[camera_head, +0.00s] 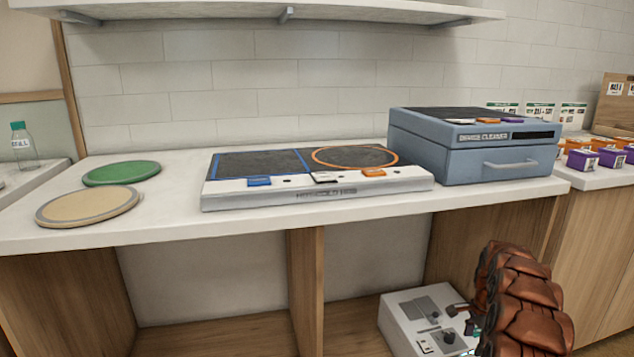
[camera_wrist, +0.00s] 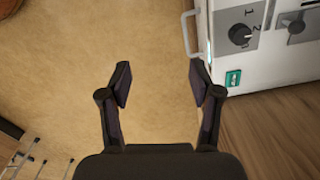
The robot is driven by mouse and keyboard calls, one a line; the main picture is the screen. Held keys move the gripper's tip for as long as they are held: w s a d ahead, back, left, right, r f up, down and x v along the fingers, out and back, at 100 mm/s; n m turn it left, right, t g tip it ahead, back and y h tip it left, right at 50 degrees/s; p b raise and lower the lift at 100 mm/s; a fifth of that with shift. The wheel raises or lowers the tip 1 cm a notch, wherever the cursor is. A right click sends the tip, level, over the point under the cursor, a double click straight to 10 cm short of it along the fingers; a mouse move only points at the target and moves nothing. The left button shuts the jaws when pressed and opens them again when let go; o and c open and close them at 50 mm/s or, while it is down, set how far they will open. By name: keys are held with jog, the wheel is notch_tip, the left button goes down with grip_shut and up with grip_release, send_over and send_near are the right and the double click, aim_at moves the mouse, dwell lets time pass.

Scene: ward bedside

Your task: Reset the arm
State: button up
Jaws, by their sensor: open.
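My gripper (camera_wrist: 160,85) shows in the wrist view with its two dark fingers spread apart and nothing between them. It points down over a tan floor (camera_wrist: 100,50). The right finger is close to a white appliance (camera_wrist: 275,70) with a dial, a handle and a green label; I cannot tell whether they touch. In the head view, my brown segmented arm is at the lower right, in front of the counter. The gripper itself cannot be made out clearly there.
A white counter (camera_head: 290,222) holds green (camera_head: 122,173) and tan (camera_head: 88,206) round pads, a two-zone hot plate (camera_head: 315,188) and a blue device cleaner (camera_head: 475,150). A white device (camera_head: 425,315) sits low beneath, beside my arm. Purple and orange boxes (camera_head: 610,158) stand at right.

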jog(key=s+a+r+n+p, duration=0.3)
jog(key=s+a+r+p, duration=0.25)
jog(key=r, duration=0.55)
jog(key=s+a+r+n+p, duration=0.4)
jog(key=a+r, duration=0.3)
jog(key=r, duration=0.4)
jog(key=s+a+r+n+p, duration=0.2)
jog(key=s+a+r+p, duration=0.4)
jog(key=r, duration=0.6)
jog(key=s+a+r+n+p, duration=0.2)
jog(key=s+r+p, duration=0.3)
jog(key=s, duration=0.5)
jog(key=s+a+r+n+g+p, duration=0.1)
jog(key=s+a+r+n+p, duration=0.2)
jog(key=s+r, duration=0.4)
jog(key=s+a+r+n+p, duration=0.3)
jog(key=s+r+p, duration=0.4)
jog(key=s, duration=0.8)
jog(key=shift+s+n+g+p, duration=0.15)
jog(key=shift+n+g+p, duration=0.2)
jog(key=shift+n+g, duration=0.05)
